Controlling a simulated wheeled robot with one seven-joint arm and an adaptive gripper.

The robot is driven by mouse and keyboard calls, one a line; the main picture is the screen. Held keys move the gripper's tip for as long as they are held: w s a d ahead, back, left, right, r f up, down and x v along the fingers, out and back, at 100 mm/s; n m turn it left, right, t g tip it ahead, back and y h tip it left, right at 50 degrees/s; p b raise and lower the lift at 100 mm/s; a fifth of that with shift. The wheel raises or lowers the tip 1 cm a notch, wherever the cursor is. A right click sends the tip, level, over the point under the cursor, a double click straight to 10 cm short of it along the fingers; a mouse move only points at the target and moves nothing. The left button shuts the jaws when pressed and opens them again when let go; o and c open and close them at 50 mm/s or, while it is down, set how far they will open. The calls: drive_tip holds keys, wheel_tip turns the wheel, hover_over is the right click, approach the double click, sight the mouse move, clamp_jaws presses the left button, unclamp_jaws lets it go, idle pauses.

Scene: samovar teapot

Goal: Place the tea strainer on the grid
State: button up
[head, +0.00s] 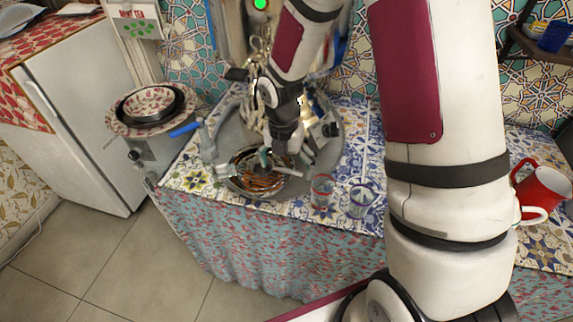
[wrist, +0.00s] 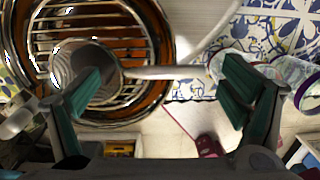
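The grid (head: 240,184) is a round rack of metal bars over an orange-brown bowl at the table's front edge. It fills the upper left of the wrist view (wrist: 138,28). A grey strainer cup (wrist: 92,55) shows against the grid bars, with a pale handle (wrist: 165,72) reaching right past the rim. I take this as the tea strainer; I cannot tell whether it rests fully on the bars. My gripper (head: 275,160) is over the grid, fingers wide apart (wrist: 165,90). The left finger overlaps the cup in the picture and the handle spans the gap. Nothing is clamped between the fingers.
Two glasses, one red-rimmed (head: 322,190) and one dark-rimmed (head: 361,197), stand right of the grid. A large grey tray (head: 325,160) lies behind. A blue-handled item (head: 185,129) is at left.

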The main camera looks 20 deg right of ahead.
sight(285, 171)
drive_tip(key=shift+r, duration=0.15)
drive_tip(key=r+p, duration=0.1)
drive_tip(key=r, duration=0.6)
drive_tip(key=shift+a+r, duration=0.1)
drive_tip(key=shift+a, duration=0.1)
drive_tip(key=s+d+r+m+t, duration=0.1)
drive_tip(key=s+d+r+m, duration=0.1)
drive_tip(key=s+r+m, duration=1)
drive_tip(key=s+r+m+t, duration=0.1)
drive_tip(key=s+r+m, duration=0.2)
drive_tip(key=s+m, duration=0.3)
drive_tip(key=s+a+r+m+t, duration=0.1)
drive_tip(key=s+r+m, duration=0.3)
drive_tip(key=s+m, duration=0.3)
drive_tip(key=m, duration=0.3)
drive_tip(key=shift+a+m+y, duration=0.15)
drive_tip(key=shift+m+y, duration=0.25)
drive_tip(key=shift+s+r, duration=0.1)
drive_tip(key=shift+r, duration=0.05)
wheel_tip(285, 171, up, 4)
drive_tip(key=t+p, duration=0.1)
drive_tip(key=p, duration=0.1)
drive_tip(key=shift+f+p, duration=0.2)
drive_tip(key=shift+p, duration=0.2)
